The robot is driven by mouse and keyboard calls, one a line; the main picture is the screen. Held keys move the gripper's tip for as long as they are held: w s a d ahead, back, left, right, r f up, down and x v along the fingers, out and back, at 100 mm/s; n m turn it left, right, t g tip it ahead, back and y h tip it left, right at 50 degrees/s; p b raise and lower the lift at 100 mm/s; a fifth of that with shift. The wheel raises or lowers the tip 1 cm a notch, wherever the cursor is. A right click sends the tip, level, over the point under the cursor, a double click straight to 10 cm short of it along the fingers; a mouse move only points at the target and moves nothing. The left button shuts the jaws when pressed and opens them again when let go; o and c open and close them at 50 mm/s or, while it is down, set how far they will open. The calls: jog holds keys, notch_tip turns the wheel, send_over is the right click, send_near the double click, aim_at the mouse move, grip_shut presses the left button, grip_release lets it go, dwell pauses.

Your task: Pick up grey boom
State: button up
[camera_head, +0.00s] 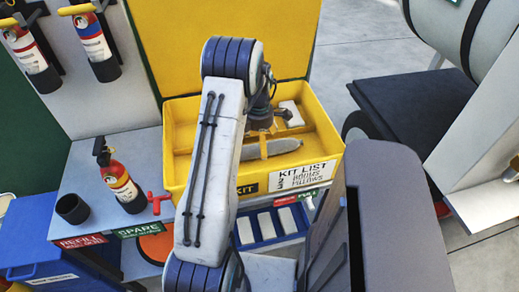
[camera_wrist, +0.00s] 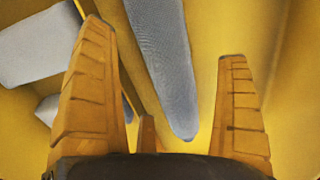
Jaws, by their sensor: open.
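The grey boom (camera_head: 278,147) is a long, rounded grey roll lying inside the yellow kit bin (camera_head: 325,158). In the wrist view the boom (camera_wrist: 165,65) runs from the top edge down between my fingers, with its rounded end near the palm. My gripper (camera_wrist: 163,42) is open, with one orange finger on each side of the boom. No contact with the boom is visible. In the head view my arm and wrist hide part of the bin and the boom.
A pale pillow (camera_wrist: 42,45) lies left of my left finger; a white one (camera_head: 293,113) shows in the bin. The yellow bin walls stand close around my gripper. A fire extinguisher (camera_head: 120,180) and a dark cup (camera_head: 72,208) stand left of the bin.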

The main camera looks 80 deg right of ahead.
jog(key=shift+f, duration=0.95)
jog(key=c, duration=1.4)
